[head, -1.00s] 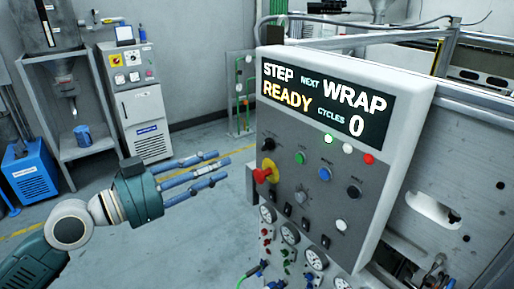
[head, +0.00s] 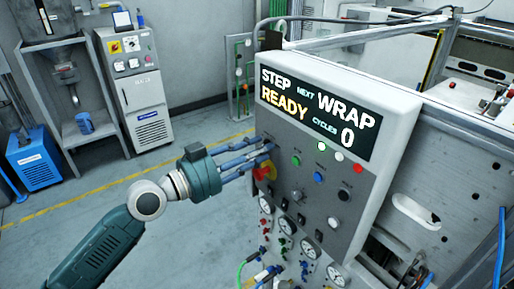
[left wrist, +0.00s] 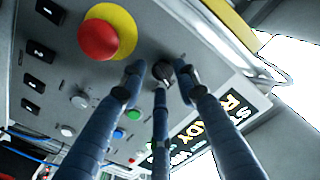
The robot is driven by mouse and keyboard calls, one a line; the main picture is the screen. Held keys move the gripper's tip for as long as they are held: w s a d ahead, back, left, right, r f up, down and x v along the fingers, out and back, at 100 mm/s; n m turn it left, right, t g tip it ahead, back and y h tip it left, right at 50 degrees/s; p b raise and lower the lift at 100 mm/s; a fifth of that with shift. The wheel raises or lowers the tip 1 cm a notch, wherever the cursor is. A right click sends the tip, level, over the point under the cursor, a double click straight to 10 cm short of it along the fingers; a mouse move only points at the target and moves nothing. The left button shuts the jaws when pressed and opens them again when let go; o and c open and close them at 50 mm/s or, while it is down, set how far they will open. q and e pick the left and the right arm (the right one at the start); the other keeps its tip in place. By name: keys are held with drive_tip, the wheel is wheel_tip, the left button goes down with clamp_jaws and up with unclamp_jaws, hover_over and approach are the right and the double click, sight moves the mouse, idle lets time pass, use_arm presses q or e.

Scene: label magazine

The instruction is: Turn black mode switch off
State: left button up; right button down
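The control panel (head: 330,175) carries a black knob (left wrist: 164,70) at its upper left, in line with my left gripper; I take it as the mode switch, though its label is not readable. My left gripper (head: 267,149) reaches the panel from the left, its three blue fingers pointing at the face. In the left wrist view the left fingertips (left wrist: 160,76) spread around the black knob, with gaps beside it; contact cannot be told. In the head view the fingers mostly hide this knob. Another black knob (head: 343,194) sits lower right. My right gripper is not in view.
A red mushroom button on a yellow ring (left wrist: 100,39) sits close beside the fingers. Green (head: 295,160) and blue (head: 319,177) buttons, rocker switches and gauges fill the panel. The display (head: 317,110) reads STEP, READY, NEXT WRAP, CYCLES 0. Open floor lies left.

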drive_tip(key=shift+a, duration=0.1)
use_arm(q)
clamp_jaws()
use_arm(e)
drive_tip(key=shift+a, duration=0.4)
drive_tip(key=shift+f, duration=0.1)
use_arm(q)
drive_tip(key=n, duration=0.3)
drive_tip(key=shift+b, duration=0.4)
drive_tip(key=n, duration=0.4)
drive_tip(key=shift+r, duration=0.15)
drive_tip(key=n+p, duration=0.1)
drive_tip(key=n, duration=0.5)
drive_tip(key=shift+r, duration=0.15)
drive_tip(key=shift+w+a+n+p, duration=0.1)
drive_tip(key=shift+n+p, duration=1.1)
drive_tip(key=shift+n, duration=1.3)
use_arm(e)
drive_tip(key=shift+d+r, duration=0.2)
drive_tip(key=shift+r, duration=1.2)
